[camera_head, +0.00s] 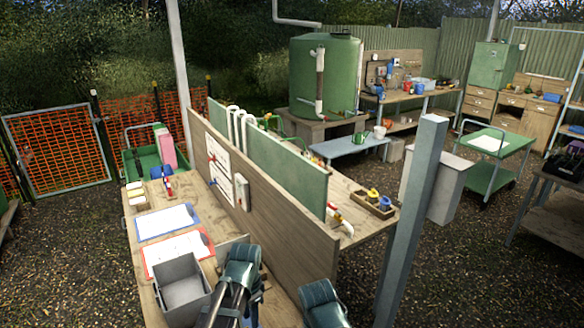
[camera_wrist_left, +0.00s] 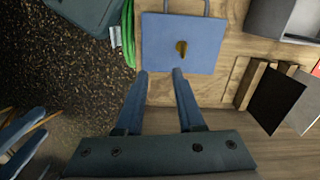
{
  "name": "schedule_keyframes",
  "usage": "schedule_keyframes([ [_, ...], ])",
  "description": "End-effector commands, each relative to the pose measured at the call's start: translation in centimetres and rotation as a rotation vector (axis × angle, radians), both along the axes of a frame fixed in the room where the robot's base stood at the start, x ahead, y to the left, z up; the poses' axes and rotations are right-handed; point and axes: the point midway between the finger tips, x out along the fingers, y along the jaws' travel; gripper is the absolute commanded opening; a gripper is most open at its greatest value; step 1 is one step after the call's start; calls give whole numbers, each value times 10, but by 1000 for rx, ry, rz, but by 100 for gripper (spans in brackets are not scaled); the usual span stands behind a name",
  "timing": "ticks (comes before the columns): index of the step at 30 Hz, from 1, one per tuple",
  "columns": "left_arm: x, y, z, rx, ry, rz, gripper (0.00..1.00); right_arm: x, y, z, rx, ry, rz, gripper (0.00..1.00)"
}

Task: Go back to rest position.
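My left gripper (camera_wrist_left: 158,72) is open in the left wrist view, with two blue-grey fingers apart and nothing between them. Beyond the fingertips lies a blue plate (camera_wrist_left: 165,28) with a small brass-coloured piece (camera_wrist_left: 182,47) on it. In the head view, dark green parts of my arms stand at the bottom, one beside the grey bin (camera_head: 182,290) and one further right. No fingertips can be made out in the head view, and my right gripper does not show.
The wooden bench (camera_head: 142,264) holds a blue clipboard (camera_head: 167,221) and a red clipboard (camera_head: 178,252). A wooden divider (camera_head: 262,228) runs along its right side. A grey post (camera_head: 412,220) stands at the right. Green hose (camera_wrist_left: 128,35) and gravel show in the wrist view.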

Motion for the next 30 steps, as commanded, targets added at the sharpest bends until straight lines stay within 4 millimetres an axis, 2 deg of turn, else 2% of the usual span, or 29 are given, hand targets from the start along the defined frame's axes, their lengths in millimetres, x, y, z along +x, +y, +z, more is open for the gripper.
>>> schedule_keyframes([
  [1,-23,-15,-31,11,2,52,38,0,0,-31,0,0,1,50],
  [3,-45,-31,-51,28,3,146,38,0,0,-51,-1,0,3,50],
  [9,-93,-61,-89,71,-9,375,38,0,0,-90,-1,-1,8,50],
  [12,-106,-68,-98,85,-16,447,38,0,0,-99,-1,-1,9,50],
  [16,-112,-71,-100,93,-20,490,38,0,0,-102,-1,0,10,50],
  [30,-112,-72,-99,92,-21,496,38,0,0,-100,-1,0,10,50],
])
